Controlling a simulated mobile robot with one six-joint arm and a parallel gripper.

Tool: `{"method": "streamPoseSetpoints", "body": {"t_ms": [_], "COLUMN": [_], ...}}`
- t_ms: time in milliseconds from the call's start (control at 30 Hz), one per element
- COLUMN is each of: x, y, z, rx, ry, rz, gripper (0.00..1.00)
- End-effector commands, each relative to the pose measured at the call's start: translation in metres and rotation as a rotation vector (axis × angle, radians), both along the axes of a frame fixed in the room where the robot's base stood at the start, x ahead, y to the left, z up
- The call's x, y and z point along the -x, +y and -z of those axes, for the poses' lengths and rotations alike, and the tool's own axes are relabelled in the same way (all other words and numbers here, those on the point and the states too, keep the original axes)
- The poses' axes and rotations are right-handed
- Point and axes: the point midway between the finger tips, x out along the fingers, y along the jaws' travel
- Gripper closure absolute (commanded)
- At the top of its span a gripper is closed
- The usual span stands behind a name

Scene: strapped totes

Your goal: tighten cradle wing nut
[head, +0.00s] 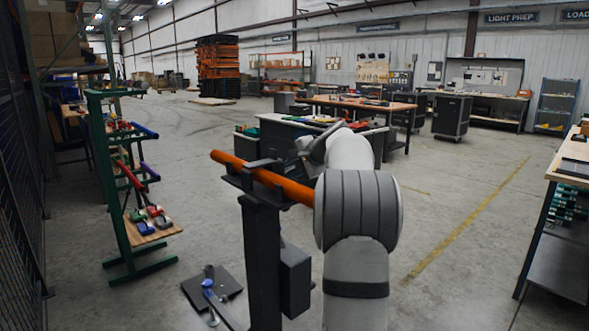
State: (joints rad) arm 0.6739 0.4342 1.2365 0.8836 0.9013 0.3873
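An orange bar (262,178) lies across a dark cradle (248,184) on top of a black post (263,262). The bar's right end passes behind my grey and white arm. I cannot make out a wing nut on the cradle; it is too small or hidden. A grey part at the far end of my arm, probably my gripper (308,146), shows just above and behind the bar's right part. My arm covers much of it, and its fingers cannot be made out. I cannot tell whether it touches anything.
A blue-handled clamp (208,284) and a dark plate (226,283) are low beside the post. A green rack (112,190) with coloured tools stands left. Workbenches (345,104) stand behind, another bench (570,170) at right. The floor between is open.

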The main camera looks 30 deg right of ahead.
Motion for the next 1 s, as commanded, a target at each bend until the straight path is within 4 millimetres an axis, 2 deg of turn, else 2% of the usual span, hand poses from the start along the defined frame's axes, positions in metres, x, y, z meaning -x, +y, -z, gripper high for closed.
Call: {"method": "streamPoseSetpoints", "body": {"t_ms": [267,600,1000], "x": [-0.001,-0.0005,-0.0003], "y": [-0.0003,-0.0008,-0.0014], "z": [0.0009,0.0009,-0.0009], "rx": [0.001,0.0,0.002], "ry": [0.0,0.0,0.009], "rz": [0.001,0.001,0.002], "gripper": [0.72,1.0,1.0]}}
